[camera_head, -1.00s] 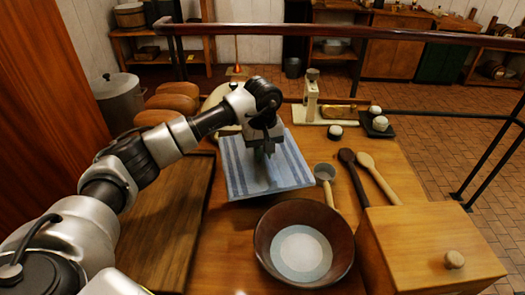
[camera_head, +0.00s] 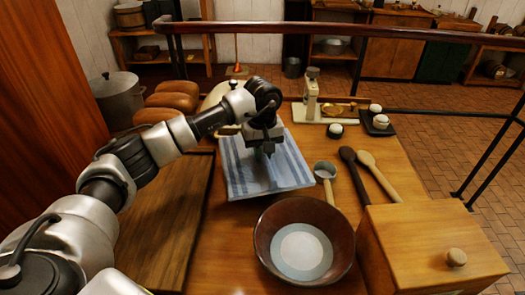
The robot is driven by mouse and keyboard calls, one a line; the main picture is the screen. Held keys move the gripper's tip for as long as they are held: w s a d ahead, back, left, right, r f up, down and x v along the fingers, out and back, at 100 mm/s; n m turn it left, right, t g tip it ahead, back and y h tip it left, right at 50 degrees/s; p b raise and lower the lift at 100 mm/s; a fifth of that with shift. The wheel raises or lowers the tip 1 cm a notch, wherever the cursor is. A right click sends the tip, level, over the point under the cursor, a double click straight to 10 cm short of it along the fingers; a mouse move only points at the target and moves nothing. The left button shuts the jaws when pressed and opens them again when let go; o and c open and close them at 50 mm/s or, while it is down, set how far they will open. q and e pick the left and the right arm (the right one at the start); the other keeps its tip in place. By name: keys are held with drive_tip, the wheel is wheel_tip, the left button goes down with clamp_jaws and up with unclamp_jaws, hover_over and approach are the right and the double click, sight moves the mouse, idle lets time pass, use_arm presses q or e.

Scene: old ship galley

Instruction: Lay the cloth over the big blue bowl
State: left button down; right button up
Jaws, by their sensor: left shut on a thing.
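A pale blue cloth (camera_head: 245,176) with darker stripes spreads out above or on the table behind the brown bowl. My left gripper (camera_head: 268,150) points down at its middle and is shut on it; the fingertips are partly hidden. I cannot tell whether the cloth touches the table. No big blue bowl is plainly visible. A dark brown bowl (camera_head: 345,245) with a pale grey-blue round patch (camera_head: 302,251) inside stands at the near edge, uncovered. My right gripper is not in view.
A wooden box (camera_head: 425,240) with a knob stands right of the brown bowl. A ladle (camera_head: 325,171) and wooden spoons (camera_head: 379,175) lie behind it.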

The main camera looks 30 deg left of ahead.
use_arm(q)
drive_tip(key=shift+f, duration=0.1)
drive_tip(key=c, duration=1)
unclamp_jaws()
drive_tip(key=shift+r+p, duration=2.15)
drive_tip(key=shift+r, duration=1.85)
